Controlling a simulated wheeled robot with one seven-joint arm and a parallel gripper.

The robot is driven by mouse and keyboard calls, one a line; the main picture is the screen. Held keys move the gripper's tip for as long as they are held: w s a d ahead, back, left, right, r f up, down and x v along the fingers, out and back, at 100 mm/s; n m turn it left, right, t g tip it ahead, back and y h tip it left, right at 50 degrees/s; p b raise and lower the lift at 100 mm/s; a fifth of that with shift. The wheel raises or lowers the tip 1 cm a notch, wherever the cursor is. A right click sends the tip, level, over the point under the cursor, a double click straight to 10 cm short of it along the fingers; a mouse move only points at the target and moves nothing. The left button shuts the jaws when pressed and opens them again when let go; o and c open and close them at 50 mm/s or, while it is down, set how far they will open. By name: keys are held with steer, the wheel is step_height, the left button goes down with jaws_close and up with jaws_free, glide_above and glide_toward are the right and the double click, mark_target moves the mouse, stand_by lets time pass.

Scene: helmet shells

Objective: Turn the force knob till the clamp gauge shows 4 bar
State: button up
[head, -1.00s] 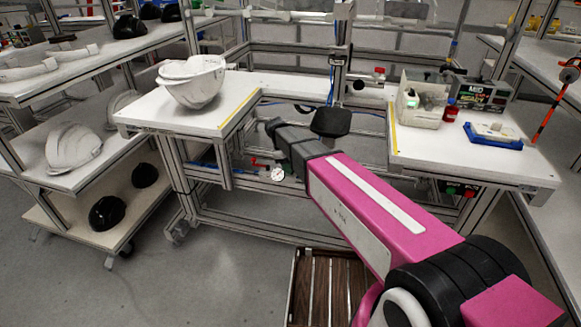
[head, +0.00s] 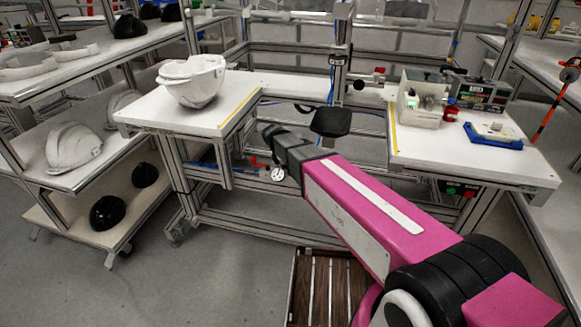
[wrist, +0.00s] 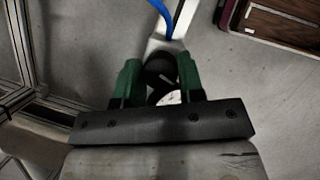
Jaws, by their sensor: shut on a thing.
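In the wrist view, my gripper (wrist: 160,74) has its green fingers on either side of a round black knob (wrist: 160,66) with a pale mark on its face. The fingers are shut on the knob. A white dial, the clamp gauge (wrist: 168,99), shows partly behind the knob, cut off by the gripper body. In the head view, the gauge (head: 278,174) is a small white dial under the bench, just below the dark end of my arm. Its needle and reading are too small to tell. The fingers and knob cannot be made out there.
A blue hose (wrist: 161,12) runs down to the fitting above the knob. A white helmet shell (head: 194,82) sits on the left bench top. A dark pad (head: 331,122) is close to the arm's end. A wooden slatted crate (head: 325,290) stands on the floor.

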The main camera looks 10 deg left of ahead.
steer(key=shift+n+t, duration=0.6)
steer(key=shift+n, duration=0.9)
steer(key=shift+y, duration=0.3)
steer(key=o, duration=0.6)
steer(key=shift+r, duration=0.1)
steer(key=v, duration=1)
steer(key=shift+s+a+r, duration=0.1)
steer(key=shift+r, duration=0.25)
